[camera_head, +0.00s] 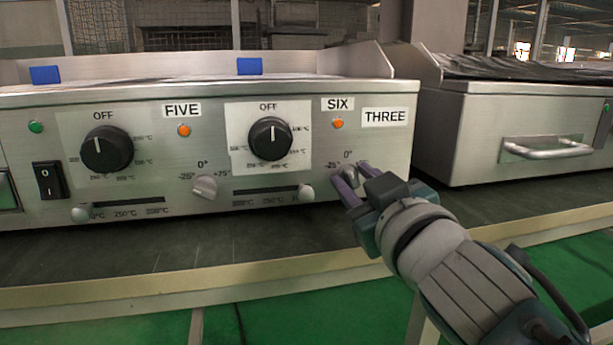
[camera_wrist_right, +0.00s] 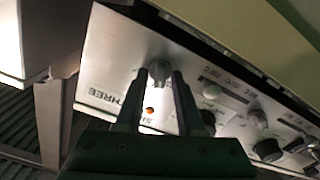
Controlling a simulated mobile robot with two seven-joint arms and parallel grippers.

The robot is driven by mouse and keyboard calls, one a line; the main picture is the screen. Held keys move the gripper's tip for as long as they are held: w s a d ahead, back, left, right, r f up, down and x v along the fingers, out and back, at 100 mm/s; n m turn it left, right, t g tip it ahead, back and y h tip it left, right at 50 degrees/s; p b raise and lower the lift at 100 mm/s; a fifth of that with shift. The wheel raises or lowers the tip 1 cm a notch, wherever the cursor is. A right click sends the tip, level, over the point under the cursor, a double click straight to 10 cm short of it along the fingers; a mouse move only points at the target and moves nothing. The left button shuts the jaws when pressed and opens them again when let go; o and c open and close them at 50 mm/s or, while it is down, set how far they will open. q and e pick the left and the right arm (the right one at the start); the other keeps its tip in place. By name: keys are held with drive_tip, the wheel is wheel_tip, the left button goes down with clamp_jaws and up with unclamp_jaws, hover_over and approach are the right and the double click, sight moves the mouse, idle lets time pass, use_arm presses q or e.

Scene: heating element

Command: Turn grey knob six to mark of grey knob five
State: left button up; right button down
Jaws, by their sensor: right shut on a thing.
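Grey knob six (camera_head: 351,174) is on the steel front panel below the SIX label, under a 0° mark and beside a -25° mark. My right gripper (camera_head: 352,176) is shut on it, one finger on each side. The fingers hide much of the knob and its right-hand mark. In the right wrist view the knob (camera_wrist_right: 159,70) sits between the fingertips (camera_wrist_right: 164,75). My left gripper is not in view.
Black dials (camera_head: 107,149) and (camera_head: 269,139) sit above slider knobs (camera_head: 82,213) and (camera_head: 305,191). A black power switch (camera_head: 50,180) is at the left. A second appliance with a handle (camera_head: 548,148) stands right. The counter ledge (camera_head: 180,285) runs in front.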

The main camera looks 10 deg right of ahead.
drive_tip(key=n, duration=0.3)
drive_tip(key=shift+n, duration=0.3)
drive_tip(key=shift+a+n, duration=0.1)
drive_tip(key=shift+n, duration=1.8)
drive_tip(key=c, duration=0.8)
unclamp_jaws()
drive_tip(key=shift+c, duration=0.2)
drive_tip(key=shift+f, duration=0.1)
drive_tip(key=s+p, duration=0.2)
drive_tip(key=s, duration=0.8)
drive_tip(key=shift+d, duration=0.2)
drive_tip(key=shift+p, duration=0.3)
